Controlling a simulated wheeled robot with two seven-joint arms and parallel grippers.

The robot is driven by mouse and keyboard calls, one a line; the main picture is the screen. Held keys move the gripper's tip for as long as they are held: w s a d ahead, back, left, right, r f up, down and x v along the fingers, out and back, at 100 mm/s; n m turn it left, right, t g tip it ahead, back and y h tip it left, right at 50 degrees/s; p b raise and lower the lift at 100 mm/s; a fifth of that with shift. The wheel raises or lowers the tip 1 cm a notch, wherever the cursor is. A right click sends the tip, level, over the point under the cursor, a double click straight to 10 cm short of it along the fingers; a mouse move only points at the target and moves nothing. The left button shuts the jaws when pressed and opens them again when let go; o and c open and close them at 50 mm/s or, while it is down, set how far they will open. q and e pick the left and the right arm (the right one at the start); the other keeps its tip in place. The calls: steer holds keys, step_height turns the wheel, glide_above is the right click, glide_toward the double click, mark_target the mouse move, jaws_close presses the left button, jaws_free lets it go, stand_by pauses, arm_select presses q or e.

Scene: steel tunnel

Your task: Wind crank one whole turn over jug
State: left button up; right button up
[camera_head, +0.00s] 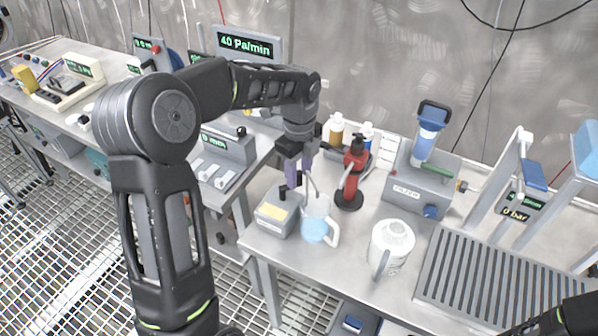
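A clear jug (316,229) with pale blue liquid and a white handle stands near the table's front edge. Left of it is a grey box (276,214) with a yellow label and a black upright knob. Behind the jug stands a red device (353,172) with a black top and round black base; which part is the crank, I cannot tell. My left gripper (296,176), with purple fingers, points down just above the grey box and left of the jug's top. Its fingertips overlap dark parts, so its grip is unclear.
A white container (391,247) stands right of the jug. Behind it is a grey unit (421,188) with a blue bottle on top. A slatted grate (492,279) covers the table's right side. Small bottles (336,128) stand behind the red device.

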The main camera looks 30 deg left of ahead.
arm_select(q)
step_height(320, 180, up, 8)
steer(key=shift+f+b, duration=0.1)
steer(key=shift+b, duration=0.35)
stand_by(0.7)
